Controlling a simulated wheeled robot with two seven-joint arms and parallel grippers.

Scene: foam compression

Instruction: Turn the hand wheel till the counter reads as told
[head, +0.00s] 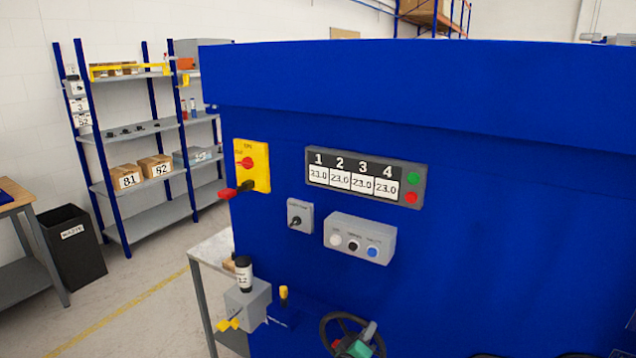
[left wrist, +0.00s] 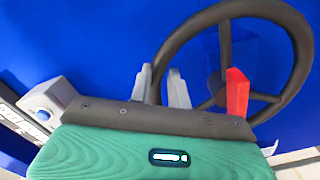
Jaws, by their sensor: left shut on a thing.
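The black hand wheel (head: 325,326) is at the bottom of the blue machine in the head view, partly cut off by the lower edge. In the left wrist view the wheel (left wrist: 303,50) fills the upper right, with a red tab (left wrist: 237,92) near its hub. My left gripper (left wrist: 162,80) is shut on the wheel's rim, one grey finger on each side. It also shows in the head view (head: 367,333) at the wheel's right. The counter panel (head: 366,177) has four small windows labelled 1 to 4, each reading 23.0. My right gripper is not in view.
A yellow panel (head: 261,154) with a red switch, a small knob box (head: 300,216) and a button box (head: 360,239) are on the machine's face. A grey valve block (head: 246,305) juts out left of the wheel. Shelves and a black bin (head: 73,247) stand behind.

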